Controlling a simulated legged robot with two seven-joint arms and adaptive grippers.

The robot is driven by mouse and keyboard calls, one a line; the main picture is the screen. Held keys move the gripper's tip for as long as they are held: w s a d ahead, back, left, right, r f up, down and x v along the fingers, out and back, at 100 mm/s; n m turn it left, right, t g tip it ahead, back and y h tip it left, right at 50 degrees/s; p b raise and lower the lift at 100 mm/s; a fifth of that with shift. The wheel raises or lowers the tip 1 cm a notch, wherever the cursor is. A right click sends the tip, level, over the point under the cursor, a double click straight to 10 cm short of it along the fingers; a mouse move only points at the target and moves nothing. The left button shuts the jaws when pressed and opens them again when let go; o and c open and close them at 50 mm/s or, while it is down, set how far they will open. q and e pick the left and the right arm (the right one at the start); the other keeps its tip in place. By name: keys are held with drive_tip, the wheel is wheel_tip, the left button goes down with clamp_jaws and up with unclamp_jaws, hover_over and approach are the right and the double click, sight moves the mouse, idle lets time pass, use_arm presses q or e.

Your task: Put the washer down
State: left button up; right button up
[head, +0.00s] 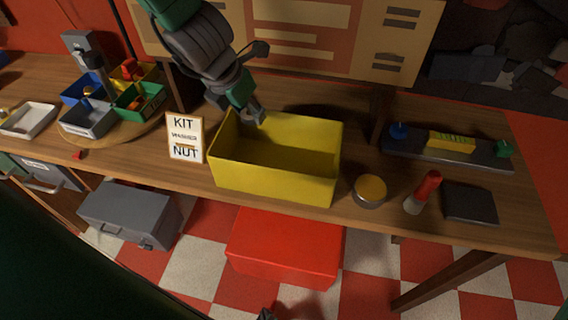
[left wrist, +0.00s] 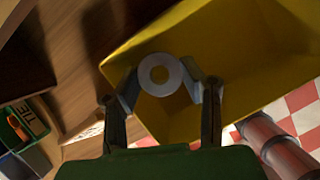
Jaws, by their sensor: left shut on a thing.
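My left gripper (head: 256,112) reaches down over the back left part of the yellow bin (head: 270,182). In the left wrist view the gripper (left wrist: 163,82) is shut on the washer (left wrist: 147,75), a pale flat ring held between the fingertips. The washer shows against the yellow bin (left wrist: 235,45), inside its outline; how high it is above the floor of the bin I cannot tell. In the head view the washer is too small or hidden to make out. The bin's inside looks empty where it shows.
A card reading KIT, WASHER, NUT (head: 185,153) stands left of the bin. Coloured small bins (head: 88,120) sit on a round board at left. A round tin (head: 370,190), a red-topped marker (head: 422,192) and a dark tray (head: 445,157) are at right.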

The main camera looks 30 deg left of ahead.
use_arm(q)
drive_tip(key=b, duration=0.3)
hover_over(260, 152)
drive_tip(key=s, duration=0.1)
wheel_tip(260, 152, down, 7)
drive_tip(key=shift+s+d+f, duration=0.1)
drive_tip(key=shift+f, duration=0.3)
drive_tip(key=f, duration=0.3)
drive_tip(key=shift+a+f+b, duration=0.1)
drive_tip(key=shift+a+b, duration=0.2)
drive_tip(key=shift+a, duration=0.1)
drive_tip(key=shift+d, duration=0.35)
drive_tip(key=shift+f, duration=0.3)
drive_tip(key=shift+f+b, duration=0.3)
drive_tip(key=shift+b, duration=0.15)
drive_tip(key=o, duration=1.1)
drive_tip(key=shift+o, duration=0.2)
drive_tip(key=shift+a, duration=0.25)
drive_tip(key=shift+d+r, duration=0.1)
drive_tip(key=shift+r, duration=0.1)
